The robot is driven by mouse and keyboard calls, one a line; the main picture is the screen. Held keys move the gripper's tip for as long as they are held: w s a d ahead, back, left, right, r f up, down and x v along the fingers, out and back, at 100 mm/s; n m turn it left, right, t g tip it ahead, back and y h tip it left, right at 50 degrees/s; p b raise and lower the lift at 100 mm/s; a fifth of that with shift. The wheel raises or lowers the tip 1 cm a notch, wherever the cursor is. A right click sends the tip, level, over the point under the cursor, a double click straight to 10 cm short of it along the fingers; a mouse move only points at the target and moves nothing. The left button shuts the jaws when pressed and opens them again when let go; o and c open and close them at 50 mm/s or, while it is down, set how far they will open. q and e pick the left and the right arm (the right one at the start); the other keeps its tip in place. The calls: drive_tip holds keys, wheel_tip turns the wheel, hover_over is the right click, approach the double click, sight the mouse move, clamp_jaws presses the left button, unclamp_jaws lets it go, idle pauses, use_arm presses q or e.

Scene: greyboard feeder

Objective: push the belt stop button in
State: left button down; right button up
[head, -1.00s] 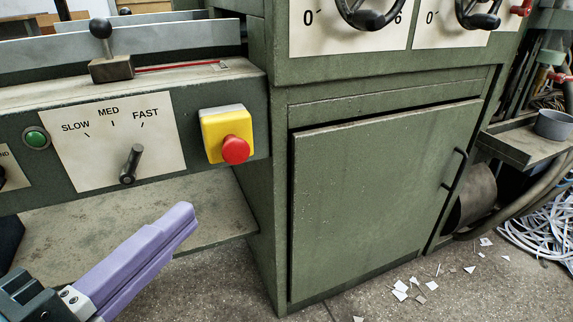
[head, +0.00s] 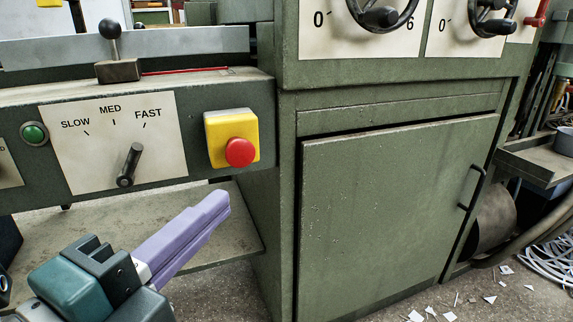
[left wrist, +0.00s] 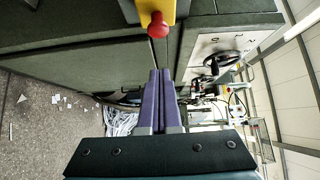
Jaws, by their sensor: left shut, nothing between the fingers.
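The belt stop button is a red mushroom head (head: 240,152) on a yellow box (head: 219,126) at the right end of the green front panel. It also shows at the top of the left wrist view as a red knob (left wrist: 158,27) on a yellow plate (left wrist: 150,8). My left gripper (head: 218,203), with purple fingers, is shut and empty. It is below and a little left of the button in the head view, pointing up and right, apart from it. In the left wrist view the shut fingertips (left wrist: 159,72) are below the button in the picture. My right gripper is not in view.
Left of the yellow box are a speed dial (head: 130,165) and a green button (head: 34,133). A black-knobbed lever (head: 112,45) stands above. A green cabinet door (head: 390,210) is to the right. Paper scraps (head: 430,313) lie on the floor.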

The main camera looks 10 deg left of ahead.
sight(238, 159)
use_arm(q)
drive_tip(key=w+b, duration=0.1)
drive_tip(key=w, duration=0.1)
drive_tip(key=w+b, duration=0.1)
drive_tip(key=w, duration=0.2)
drive_tip(key=w+a+b, duration=0.1)
drive_tip(key=w, duration=0.2)
drive_tip(key=shift+w+f, duration=0.1)
drive_tip(key=shift+w, duration=0.05)
drive_tip(key=shift+w+a, duration=0.1)
drive_tip(key=shift+w, duration=0.1)
drive_tip(key=shift+w+a, duration=0.45)
drive_tip(key=shift+w, duration=0.2)
drive_tip(key=shift+s+f, duration=0.1)
